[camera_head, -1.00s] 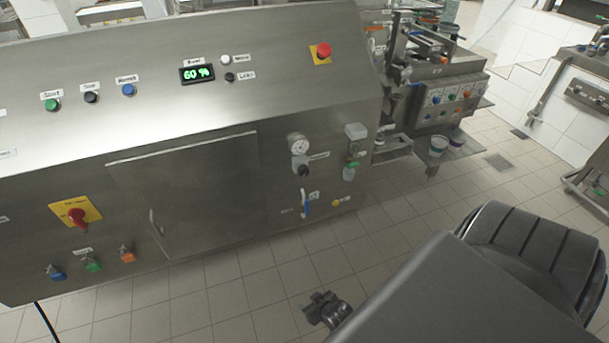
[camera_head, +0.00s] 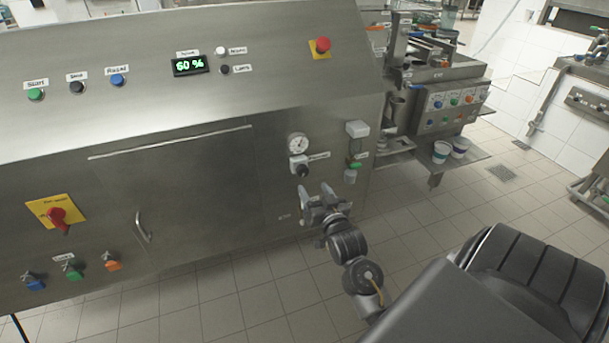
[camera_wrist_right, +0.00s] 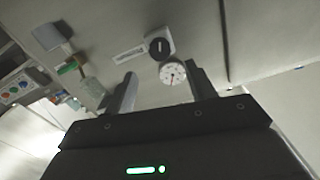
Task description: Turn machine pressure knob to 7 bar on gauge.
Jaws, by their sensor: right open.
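The pressure gauge (camera_head: 298,144) is a round white dial on the steel machine front. The black pressure knob (camera_head: 302,170) sits just below it on a pale block. In the right wrist view the knob (camera_wrist_right: 158,47) and the gauge (camera_wrist_right: 172,73) show beyond the fingers; the needle reading is too small to tell. My right gripper (camera_head: 316,194) is open and empty, just below the knob and apart from it in the head view. In the wrist view the fingers (camera_wrist_right: 160,86) stand either side of the gauge. My left gripper is not in view.
A white box with a green part (camera_head: 357,130) is mounted right of the gauge. The machine's door handle (camera_head: 142,228) and red rotary switch (camera_head: 57,216) lie to the left. Two cups (camera_head: 441,151) stand on a shelf at right. The tiled floor in front is clear.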

